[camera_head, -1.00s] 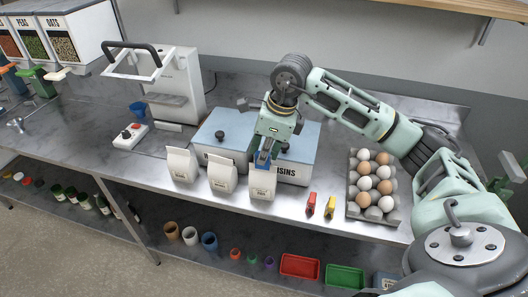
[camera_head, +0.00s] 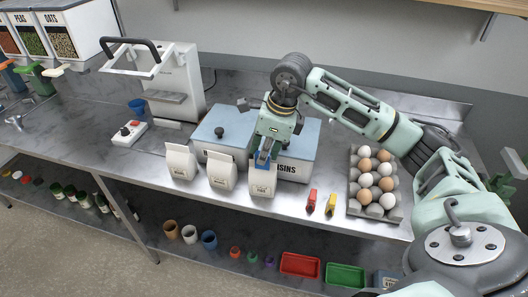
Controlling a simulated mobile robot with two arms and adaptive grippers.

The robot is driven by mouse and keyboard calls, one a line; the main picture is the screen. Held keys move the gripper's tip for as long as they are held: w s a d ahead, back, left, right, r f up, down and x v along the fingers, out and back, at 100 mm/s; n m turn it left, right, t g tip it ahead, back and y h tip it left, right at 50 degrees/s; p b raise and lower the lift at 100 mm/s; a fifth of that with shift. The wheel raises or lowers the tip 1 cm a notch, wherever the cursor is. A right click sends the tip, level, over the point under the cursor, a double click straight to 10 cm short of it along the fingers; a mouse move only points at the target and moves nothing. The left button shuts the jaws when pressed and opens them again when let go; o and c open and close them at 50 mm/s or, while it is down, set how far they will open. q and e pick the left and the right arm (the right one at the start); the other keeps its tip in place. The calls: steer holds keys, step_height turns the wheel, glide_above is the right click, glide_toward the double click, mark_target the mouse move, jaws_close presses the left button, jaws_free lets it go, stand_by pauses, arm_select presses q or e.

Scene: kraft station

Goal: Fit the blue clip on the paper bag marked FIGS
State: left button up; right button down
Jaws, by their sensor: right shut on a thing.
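Three white paper bags stand in a row along the front of the counter. The right one (camera_head: 262,189) has a small dark label that is hard to read, so I cannot confirm FIGS. My right gripper (camera_head: 264,158) points down right over this bag's top, shut on the blue clip (camera_head: 262,164). The clip is at the bag's upper edge, partly hidden by the fingers. I cannot tell whether it grips the paper. The middle bag (camera_head: 222,174) and the left bag (camera_head: 181,164) stand upright and free. My left gripper is out of view.
Lidded bins (camera_head: 300,165) stand close behind the bags. A red clip (camera_head: 311,200) and a yellow clip (camera_head: 331,203) stand to the right, before an egg tray (camera_head: 355,208). A sealer-like machine (camera_head: 175,85) and a red-button box (camera_head: 130,133) are at left.

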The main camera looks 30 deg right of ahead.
steer(key=shift+f+b, duration=0.4)
steer(key=shift+f, duration=0.15)
steer(key=c, duration=1.6)
jaws_free()
steer(key=shift+c, duration=0.2)
steer(key=o, duration=1.1)
steer(key=shift+c, duration=0.2)
steer(key=shift+r, duration=0.3)
steer(key=shift+r+p, duration=0.9)
steer(key=shift+r, duration=0.3)
steer(key=shift+r, duration=0.15)
